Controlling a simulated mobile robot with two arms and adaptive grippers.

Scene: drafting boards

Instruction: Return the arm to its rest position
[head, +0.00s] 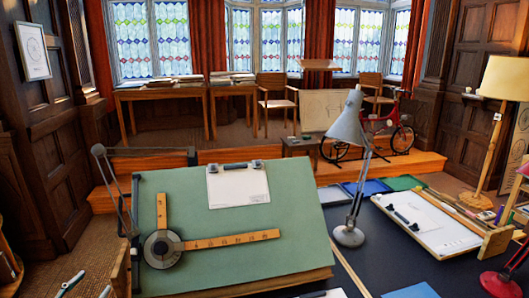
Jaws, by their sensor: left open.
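My left gripper (88,287) shows only at the bottom left edge of the head view. Its two pale fingertips are apart, with nothing seen between them. It is left of the green drafting board (285,235) and its wooden edge, apart from them in the picture. The rest of the left arm is below the frame. My right gripper and arm are not in view.
The tilted board carries a drafting machine (162,248) and a clipped paper sheet (238,187). A grey desk lamp (348,236) stands right of it on a dark table. A second board (430,222) and a red lamp (500,284) are farther right. Carpet lies at left.

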